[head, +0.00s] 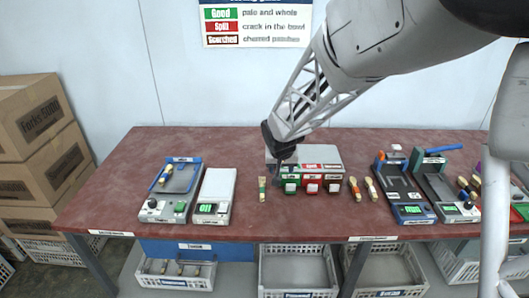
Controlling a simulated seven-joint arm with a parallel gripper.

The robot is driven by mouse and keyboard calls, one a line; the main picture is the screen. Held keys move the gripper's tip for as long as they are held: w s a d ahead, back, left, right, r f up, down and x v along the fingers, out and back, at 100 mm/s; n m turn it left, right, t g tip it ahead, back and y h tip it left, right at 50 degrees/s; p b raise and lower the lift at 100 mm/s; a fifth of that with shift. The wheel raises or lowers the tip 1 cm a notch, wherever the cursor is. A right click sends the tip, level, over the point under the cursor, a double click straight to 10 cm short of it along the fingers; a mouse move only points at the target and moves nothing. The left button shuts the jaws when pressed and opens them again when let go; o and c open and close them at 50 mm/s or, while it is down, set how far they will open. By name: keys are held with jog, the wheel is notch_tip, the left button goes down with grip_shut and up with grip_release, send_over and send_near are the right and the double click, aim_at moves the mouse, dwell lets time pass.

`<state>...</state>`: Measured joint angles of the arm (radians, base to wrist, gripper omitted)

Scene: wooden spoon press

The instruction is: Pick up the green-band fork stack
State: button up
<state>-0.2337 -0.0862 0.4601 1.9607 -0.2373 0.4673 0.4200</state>
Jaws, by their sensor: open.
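A small upright-looking pale stack with a green band (262,189) lies on the reddish table, left of the grey sorting box (318,157). It appears to be the green-band fork stack. My gripper (277,172) hangs just above and to the right of it, in front of the box's left side. It is apart from the stack as far as I can see. Its fingers are dark, small and partly lost against the box. It is open, and nothing shows between the fingers.
A white scale (216,188) and blue device (173,185) stand left. Dark devices (402,190) stand right. Front-left table is clear.

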send_near(262, 186)
jog(key=shift+x, duration=0.8)
jog(key=shift+w, duration=0.1)
jog(key=shift+x, duration=1.25)
jog(key=shift+f, duration=0.1)
jog(key=shift+x, duration=2.5)
grip_shut()
